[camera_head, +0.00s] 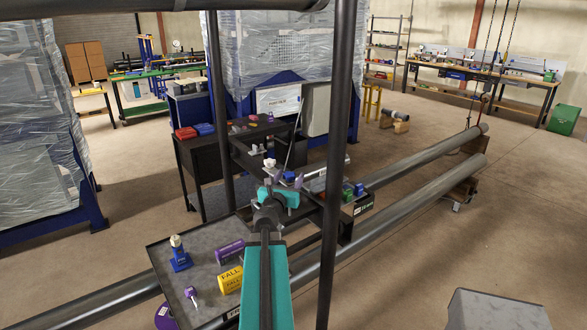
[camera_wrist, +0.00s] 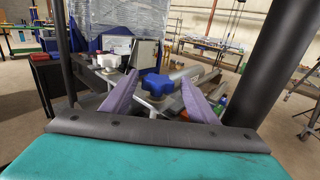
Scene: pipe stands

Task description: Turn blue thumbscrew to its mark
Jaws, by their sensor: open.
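The blue thumbscrew (camera_wrist: 156,86) is a lobed knob in the middle of the wrist view, on a pale stem or collar. In the head view it is a small blue spot (camera_head: 289,176) just beyond my gripper (camera_head: 283,182). My gripper is open, its two purple fingers standing left and right of the thumbscrew in the wrist view (camera_wrist: 160,82). Gaps show on both sides, and neither finger touches it. I cannot tell whether the fingertips reach its depth. Its mark cannot be made out. A white knob (camera_head: 269,163) stands just left of it.
A dark upright post (camera_head: 339,150) stands close right of my arm, another (camera_head: 218,110) to the left. Long grey pipes (camera_head: 425,205) run to the right. A tray (camera_head: 158,262) in front holds a blue-based bottle (camera_head: 179,255), a yellow block (camera_head: 230,281) and a purple block (camera_head: 230,251).

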